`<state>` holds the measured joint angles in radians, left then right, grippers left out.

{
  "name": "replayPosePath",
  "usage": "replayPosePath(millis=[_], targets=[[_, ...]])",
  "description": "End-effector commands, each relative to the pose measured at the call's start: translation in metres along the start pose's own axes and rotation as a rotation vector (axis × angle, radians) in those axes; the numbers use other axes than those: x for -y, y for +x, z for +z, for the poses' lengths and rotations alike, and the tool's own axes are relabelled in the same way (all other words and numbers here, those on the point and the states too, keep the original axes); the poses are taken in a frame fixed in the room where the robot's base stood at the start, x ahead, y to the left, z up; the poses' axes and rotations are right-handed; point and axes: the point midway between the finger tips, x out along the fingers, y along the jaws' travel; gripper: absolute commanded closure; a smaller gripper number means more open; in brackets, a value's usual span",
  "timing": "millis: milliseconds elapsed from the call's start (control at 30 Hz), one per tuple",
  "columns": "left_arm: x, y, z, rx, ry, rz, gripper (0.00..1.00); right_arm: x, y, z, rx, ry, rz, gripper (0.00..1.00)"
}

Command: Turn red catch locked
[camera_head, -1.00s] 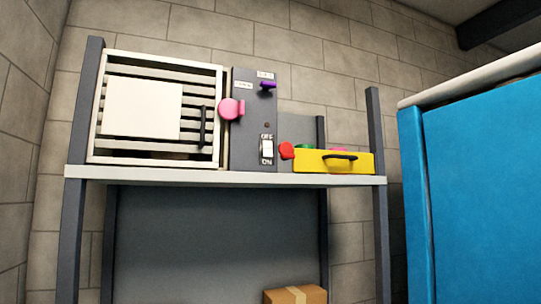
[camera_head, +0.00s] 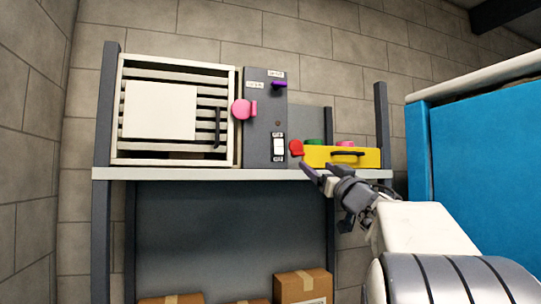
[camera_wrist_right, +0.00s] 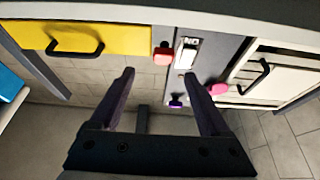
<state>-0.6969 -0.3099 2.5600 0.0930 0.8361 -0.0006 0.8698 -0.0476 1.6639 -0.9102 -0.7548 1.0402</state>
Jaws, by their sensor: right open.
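The red catch (camera_head: 296,147) is a small red knob on the shelf unit, between the grey switch panel (camera_head: 264,110) and the left end of the yellow drawer (camera_head: 322,158). My right gripper (camera_head: 317,169) is open and empty, just below and in front of the catch at shelf-edge height, apart from it. In the right wrist view, the red catch (camera_wrist_right: 163,52) shows beyond and between the two open fingertips (camera_wrist_right: 159,75). The yellow drawer's black handle (camera_wrist_right: 75,48) is to the left there. My left gripper is not in view.
A pink knob (camera_head: 243,109) sits at the edge of a slatted white door (camera_head: 160,110). A white rocker switch (camera_head: 279,147) and a purple lever (camera_head: 279,84) are on the panel. The shelf edge (camera_head: 200,174) runs below. A blue cabinet (camera_head: 480,145) stands right.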

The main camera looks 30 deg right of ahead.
Motion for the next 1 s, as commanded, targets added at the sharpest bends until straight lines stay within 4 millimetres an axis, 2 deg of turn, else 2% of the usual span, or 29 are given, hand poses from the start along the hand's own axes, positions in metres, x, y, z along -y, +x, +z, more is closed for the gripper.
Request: replayPosePath(millis=[200,433,600,900,967,1000], targets=[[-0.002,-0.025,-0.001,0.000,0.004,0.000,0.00,0.007,0.045,-0.002,0.005,0.008,-0.009,0.20],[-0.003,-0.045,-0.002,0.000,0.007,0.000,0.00,0.004,0.081,-0.001,0.005,0.004,-0.004,0.20],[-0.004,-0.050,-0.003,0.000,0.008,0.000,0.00,0.002,0.093,0.000,0.004,0.002,-0.001,0.20],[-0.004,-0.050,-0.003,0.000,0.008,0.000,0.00,0.002,0.094,0.002,0.004,0.001,0.000,0.20],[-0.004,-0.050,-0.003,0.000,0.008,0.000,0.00,0.002,0.094,0.002,0.004,0.002,0.000,0.39],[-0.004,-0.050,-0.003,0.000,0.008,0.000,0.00,0.002,0.094,0.002,0.004,0.002,0.000,0.54]])
